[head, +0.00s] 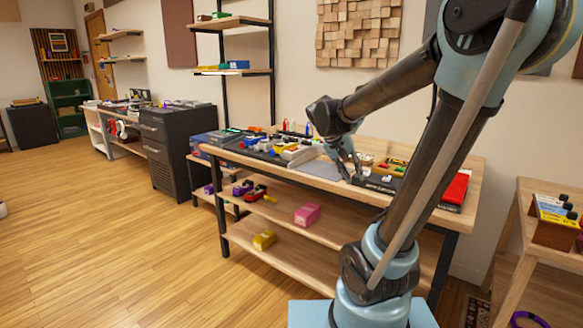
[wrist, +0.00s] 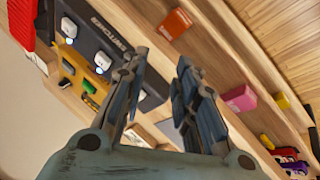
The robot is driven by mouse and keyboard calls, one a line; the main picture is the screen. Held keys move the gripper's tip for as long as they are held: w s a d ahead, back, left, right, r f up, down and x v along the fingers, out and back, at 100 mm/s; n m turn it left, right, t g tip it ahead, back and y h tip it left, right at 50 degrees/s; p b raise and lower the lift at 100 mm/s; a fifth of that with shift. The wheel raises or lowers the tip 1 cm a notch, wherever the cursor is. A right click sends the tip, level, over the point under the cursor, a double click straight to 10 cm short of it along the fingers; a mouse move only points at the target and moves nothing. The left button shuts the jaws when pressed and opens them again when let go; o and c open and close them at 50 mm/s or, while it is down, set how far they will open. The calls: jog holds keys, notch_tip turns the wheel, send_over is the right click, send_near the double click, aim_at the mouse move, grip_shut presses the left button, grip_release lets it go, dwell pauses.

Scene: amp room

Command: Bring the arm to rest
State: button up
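My gripper (head: 347,165) hangs at the end of my bent arm over the wooden workbench (head: 460,200), near a black case (head: 376,182) on its top. In the wrist view my gripper (wrist: 155,75) shows two fingers spread apart, with nothing between them. Past the fingertips lie the black case (wrist: 95,45) with light lettering and the bench edge. Whether the fingers touch anything cannot be told from the head view.
A red box (head: 456,188) lies at the bench's right end. Several small pedals (head: 280,147) crowd its left part. Pink (head: 307,214) and yellow (head: 264,240) boxes sit on the shelves below. A side table (head: 535,250) stands at right. The floor (head: 110,240) at left is clear.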

jog(key=s+f+n+y, duration=0.1)
jog(key=s+f+y, duration=0.1)
jog(key=s+f, duration=0.4)
jog(key=s+a+f+n+y, duration=0.1)
jog(key=s+f+y, duration=0.2)
jog(key=s, duration=1)
notch_tip(320, 180, down, 4)
jog(key=shift+s+a+r+n+y, duration=0.1)
jog(key=shift+s+a+n+y, duration=0.15)
jog(key=shift+n+y, duration=0.05)
jog(key=shift+w+f, duration=0.2)
jog(key=shift+w, duration=0.25)
